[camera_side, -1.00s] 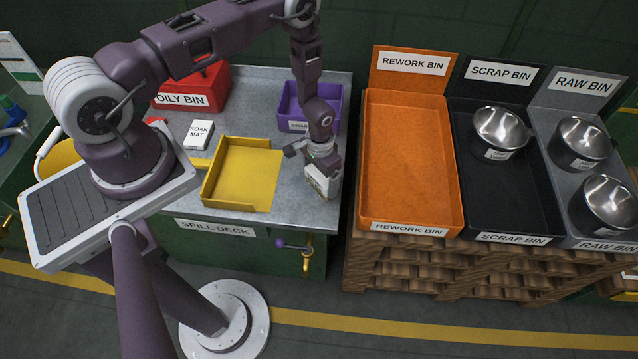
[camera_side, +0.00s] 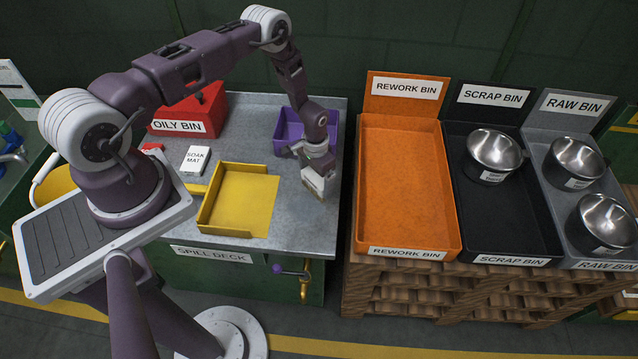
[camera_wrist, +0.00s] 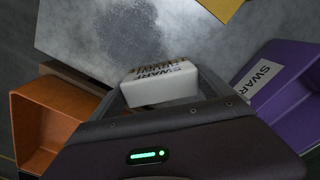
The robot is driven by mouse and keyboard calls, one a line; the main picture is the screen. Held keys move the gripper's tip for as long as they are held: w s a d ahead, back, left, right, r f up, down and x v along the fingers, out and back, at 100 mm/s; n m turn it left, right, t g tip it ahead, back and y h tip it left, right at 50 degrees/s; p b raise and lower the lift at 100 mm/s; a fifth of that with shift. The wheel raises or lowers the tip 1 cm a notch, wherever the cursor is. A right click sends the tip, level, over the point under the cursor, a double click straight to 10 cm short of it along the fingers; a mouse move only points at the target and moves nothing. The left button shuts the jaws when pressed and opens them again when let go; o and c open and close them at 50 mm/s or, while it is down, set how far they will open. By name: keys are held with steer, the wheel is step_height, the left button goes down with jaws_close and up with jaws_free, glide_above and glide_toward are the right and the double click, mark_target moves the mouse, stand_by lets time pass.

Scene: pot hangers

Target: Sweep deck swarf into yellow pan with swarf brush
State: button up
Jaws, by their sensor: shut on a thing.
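My gripper (camera_side: 318,170) is shut on the swarf brush (camera_side: 314,184), over the right part of the spill deck (camera_side: 222,115). The brush has a pale block. In the wrist view the brush (camera_wrist: 160,84) shows its SWARF label between the fingers (camera_wrist: 163,100). The yellow pan (camera_side: 245,205) lies to the left of the brush, apart from it. A corner of the pan (camera_wrist: 222,6) shows at the top of the wrist view. A dark speckled patch, apparently the swarf (camera_wrist: 125,32), lies on the deck beyond the brush. I cannot tell whether the bristles touch the deck.
A purple bin (camera_side: 290,130) stands behind my gripper. A red oily bin (camera_side: 190,112) and a soak mat (camera_side: 197,158) are at the back left. The orange rework bin (camera_side: 405,190) stands just right of the deck. Bowls sit in the scrap and raw bins.

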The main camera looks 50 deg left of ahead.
steer(key=shift+s+a, duration=0.1)
steer(key=shift+s, duration=0.25)
steer(key=shift+s+d, duration=4.5)
steer(key=shift+d, duration=0.1)
steer(key=shift+s+d, duration=0.1)
steer(key=shift+s, duration=0.2)
steer(key=shift+s+a, duration=0.5)
steer(key=shift+a, duration=0.1)
steer(key=shift+w+a, duration=4.5)
steer(key=shift+w, duration=0.15)
steer(key=shift+a, duration=0.55)
steer(key=shift+s+a, duration=0.25)
steer(key=shift+s, duration=0.05)
steer(key=shift+s+d, duration=4.75)
steer(key=shift+s, duration=0.05)
steer(key=shift+s+a, duration=0.45)
steer(key=shift+s, duration=0.1)
steer(key=shift+w+a, duration=0.1)
steer(key=shift+a, duration=0.15)
steer(key=shift+w+a, duration=4.5)
steer(key=shift+w, duration=0.05)
steer(key=shift+w+a+r, duration=0.1)
steer(key=shift+w+a, duration=0.05)
steer(key=shift+a, duration=0.05)
step_height(320, 180, up, 8)
